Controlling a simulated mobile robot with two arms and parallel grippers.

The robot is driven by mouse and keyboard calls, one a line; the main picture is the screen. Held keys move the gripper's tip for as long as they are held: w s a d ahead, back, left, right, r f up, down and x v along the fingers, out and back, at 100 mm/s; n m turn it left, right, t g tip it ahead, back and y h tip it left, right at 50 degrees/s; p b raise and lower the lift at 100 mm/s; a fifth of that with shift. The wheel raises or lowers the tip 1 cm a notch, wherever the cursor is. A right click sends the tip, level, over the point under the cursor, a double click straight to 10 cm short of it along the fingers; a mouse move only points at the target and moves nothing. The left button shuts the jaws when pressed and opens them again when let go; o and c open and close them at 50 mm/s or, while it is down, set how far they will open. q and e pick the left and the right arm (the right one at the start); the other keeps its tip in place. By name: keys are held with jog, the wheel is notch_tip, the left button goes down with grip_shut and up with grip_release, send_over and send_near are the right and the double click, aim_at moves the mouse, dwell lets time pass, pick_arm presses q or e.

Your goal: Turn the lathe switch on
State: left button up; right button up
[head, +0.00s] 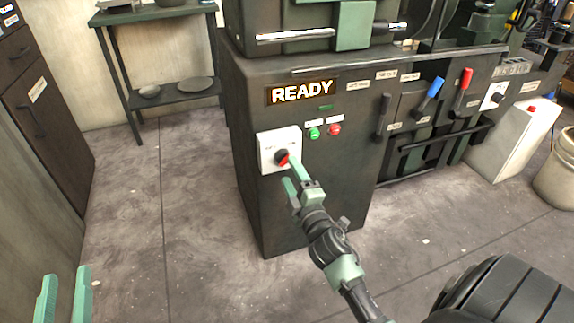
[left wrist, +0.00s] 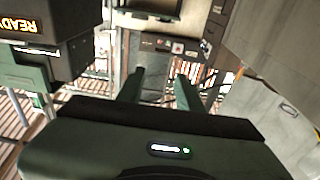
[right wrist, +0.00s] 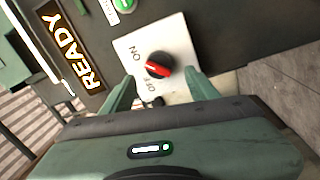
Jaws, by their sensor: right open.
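The lathe switch is a round black knob with a red marker (head: 282,157) on a white plate (head: 264,142) on the front of the dark lathe cabinet. My left gripper (head: 67,273) is open and empty at the lower left, far from the switch.
A lit "READY" sign (head: 303,92), a green button (head: 314,133) and a red button (head: 334,129) are above and beside the switch. Blue (head: 430,95) and red (head: 463,85) levers are further right. A green shelf table (head: 160,100) stands at the back left. The floor before the cabinet is clear.

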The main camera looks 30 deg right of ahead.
pick_arm(q)
jog(key=shift+a+f+g+y, duration=0.15)
jog(key=shift+f+g+y, duration=0.25)
jog(key=shift+f, duration=0.65)
pick_arm(e)
jog(key=shift+v, duration=1.8)
